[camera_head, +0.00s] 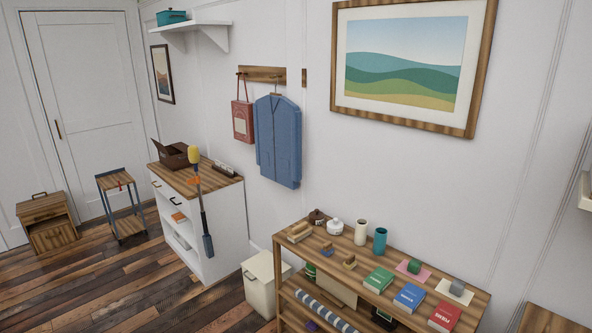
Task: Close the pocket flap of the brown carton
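The brown carton (174,158) sits on the wooden top of a white cabinet (228,215), left of the picture's middle and some way off. It looks open at the top, with a flap standing out on its left side. It is small and dark here, so I cannot tell which flap is the pocket flap. Neither of my grippers shows in this view.
A yellow-headed tool with a long handle (204,215) stands upright at the cabinet's front. A cream bin (266,285) and a laden wooden shelf unit (462,291) stand to the right. A small rack (128,226) stands left. Plank floor (110,285) is open in front.

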